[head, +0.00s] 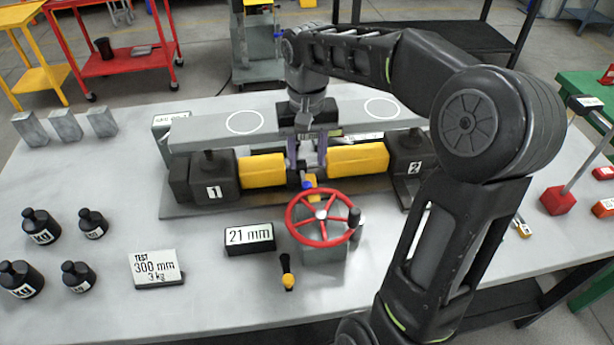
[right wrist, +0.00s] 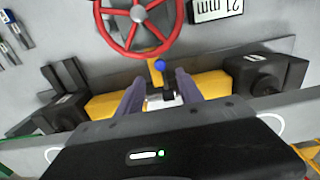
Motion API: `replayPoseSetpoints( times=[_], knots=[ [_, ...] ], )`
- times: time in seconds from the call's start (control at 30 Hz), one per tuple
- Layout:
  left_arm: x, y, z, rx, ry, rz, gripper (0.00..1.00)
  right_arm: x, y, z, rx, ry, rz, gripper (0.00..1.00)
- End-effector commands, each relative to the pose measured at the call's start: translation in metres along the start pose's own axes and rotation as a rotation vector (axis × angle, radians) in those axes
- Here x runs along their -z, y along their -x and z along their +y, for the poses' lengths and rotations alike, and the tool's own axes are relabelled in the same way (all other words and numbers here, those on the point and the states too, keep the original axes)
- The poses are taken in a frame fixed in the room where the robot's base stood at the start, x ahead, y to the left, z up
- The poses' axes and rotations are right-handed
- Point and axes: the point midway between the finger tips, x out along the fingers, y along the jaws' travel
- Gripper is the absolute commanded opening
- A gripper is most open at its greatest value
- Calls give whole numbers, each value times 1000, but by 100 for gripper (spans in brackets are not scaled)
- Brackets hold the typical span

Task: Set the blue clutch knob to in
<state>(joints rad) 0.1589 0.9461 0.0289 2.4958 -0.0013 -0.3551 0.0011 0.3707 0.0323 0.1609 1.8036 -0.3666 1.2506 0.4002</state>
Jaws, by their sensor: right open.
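The blue clutch knob (head: 307,185) sits on a short dark lever between the two yellow shaft covers, just behind the red handwheel (head: 320,217). In the right wrist view the blue knob (right wrist: 159,64) stands between and slightly beyond my fingertips. My right gripper (head: 306,160) reaches down over the grey beam from behind. Its two purple-grey fingers (right wrist: 158,85) are apart, one on each side of the lever, and I see no contact with the knob. The lever's base is partly hidden by the fingers. My left gripper is not in view.
Several black weights (head: 40,228) stand at left.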

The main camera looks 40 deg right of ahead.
Motion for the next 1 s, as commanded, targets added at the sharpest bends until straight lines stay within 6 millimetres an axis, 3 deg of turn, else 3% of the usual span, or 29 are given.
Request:
replayPoseSetpoints(
  times=[0.53, 0.9, 1.0],
  knots=[
    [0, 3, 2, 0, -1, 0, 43, 0, -68, 0, -1, 0, -2, 43],
    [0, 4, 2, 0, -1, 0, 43, 0, -77, 0, 0, 0, -1, 43],
    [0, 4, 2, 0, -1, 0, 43, 0, -76, 0, 0, 0, 0, 36]
  ],
)
